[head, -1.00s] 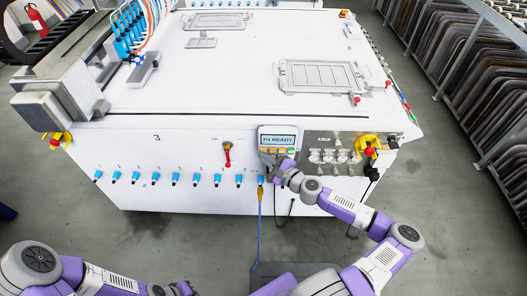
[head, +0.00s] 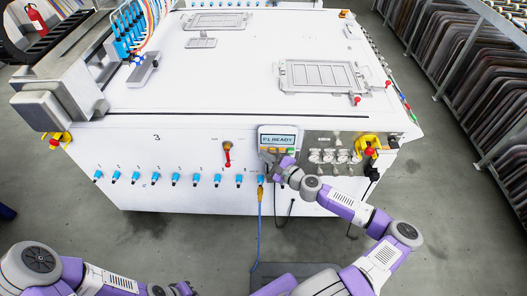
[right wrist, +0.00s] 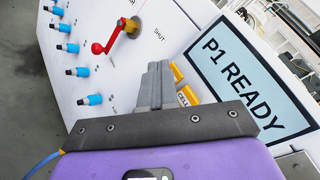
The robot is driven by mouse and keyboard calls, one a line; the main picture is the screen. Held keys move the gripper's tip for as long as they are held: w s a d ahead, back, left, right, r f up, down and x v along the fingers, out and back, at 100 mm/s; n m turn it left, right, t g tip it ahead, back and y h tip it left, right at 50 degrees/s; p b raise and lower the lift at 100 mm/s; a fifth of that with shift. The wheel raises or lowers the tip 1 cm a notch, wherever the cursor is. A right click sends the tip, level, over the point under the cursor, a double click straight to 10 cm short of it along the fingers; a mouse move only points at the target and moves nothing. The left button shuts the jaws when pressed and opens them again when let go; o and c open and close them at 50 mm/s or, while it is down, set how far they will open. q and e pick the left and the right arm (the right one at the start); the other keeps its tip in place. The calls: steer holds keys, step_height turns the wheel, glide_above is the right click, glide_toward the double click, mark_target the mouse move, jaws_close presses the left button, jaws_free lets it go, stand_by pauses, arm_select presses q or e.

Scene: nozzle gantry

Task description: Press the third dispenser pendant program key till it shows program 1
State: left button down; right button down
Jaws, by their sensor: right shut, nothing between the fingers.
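The dispenser pendant (head: 278,131) is on the white front panel of the machine, right of its middle. Its display reads "P1 READY", which also shows large in the right wrist view (right wrist: 240,72). Below the display is a row of keys, yellow ones (right wrist: 187,95) and a green one (head: 291,151) at the right end. My right gripper (head: 267,157) is shut and empty, its fingertips (right wrist: 160,66) close to the yellow keys at the pendant's lower left. I cannot tell whether they touch a key. The fingers hide part of the key row.
A red-handled valve (head: 227,154) sits left of the pendant, above a row of blue nozzle fittings (head: 174,180). A gauge panel (head: 335,150) and a yellow-and-red switch (head: 369,147) are to the right. A blue cable (head: 259,230) hangs below.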

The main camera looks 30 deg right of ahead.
steer(key=shift+s, duration=0.15)
steer(key=shift+s+a, duration=0.45)
steer(key=shift+s, duration=0.25)
steer(key=s+a, duration=0.1)
steer(key=s+p, duration=0.1)
steer(key=s, duration=0.1)
steer(key=s+a, duration=0.1)
steer(key=shift+s+a, duration=0.15)
steer(key=shift+a, duration=0.15)
stand_by(0.7)
